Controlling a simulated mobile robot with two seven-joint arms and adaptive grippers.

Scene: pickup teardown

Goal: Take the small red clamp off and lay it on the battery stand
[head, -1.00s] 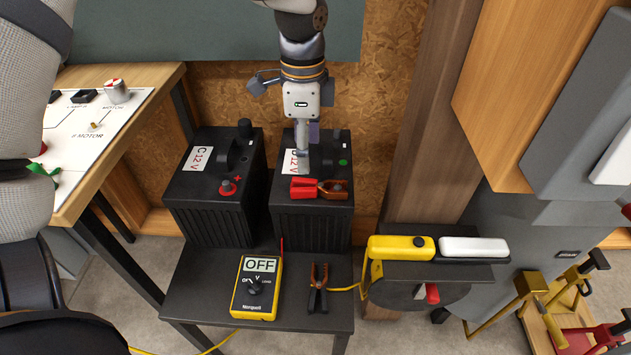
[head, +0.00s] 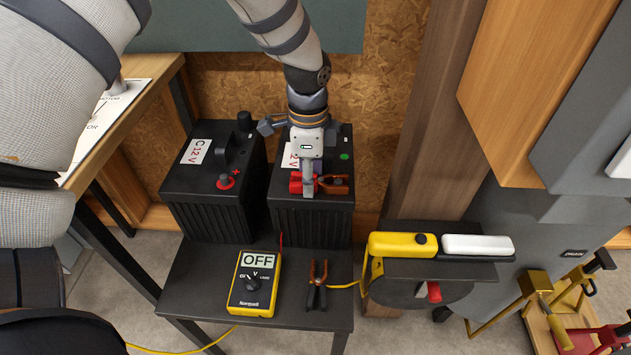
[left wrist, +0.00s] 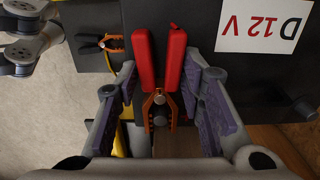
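The small red clamp (head: 334,182) is on top of the right black battery (head: 312,222), the one marked D 12 V. In the left wrist view, its red handles (left wrist: 145,62) point up and its orange jaws sit around a terminal post. My left gripper (head: 308,190) reaches down over the clamp. In the left wrist view, its purple-padded fingers (left wrist: 161,66) are apart on either side of the clamp, with gaps. The black battery stand (head: 205,285) carries both batteries.
A yellow multimeter (head: 254,285) reading OFF and a black clamp with orange jaws (head: 317,287) lie on the stand's front part. Battery C (head: 212,190) stands to the left. A yellow-and-white device (head: 402,244) is at the right. Bare stand shows between multimeter and black clamp.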

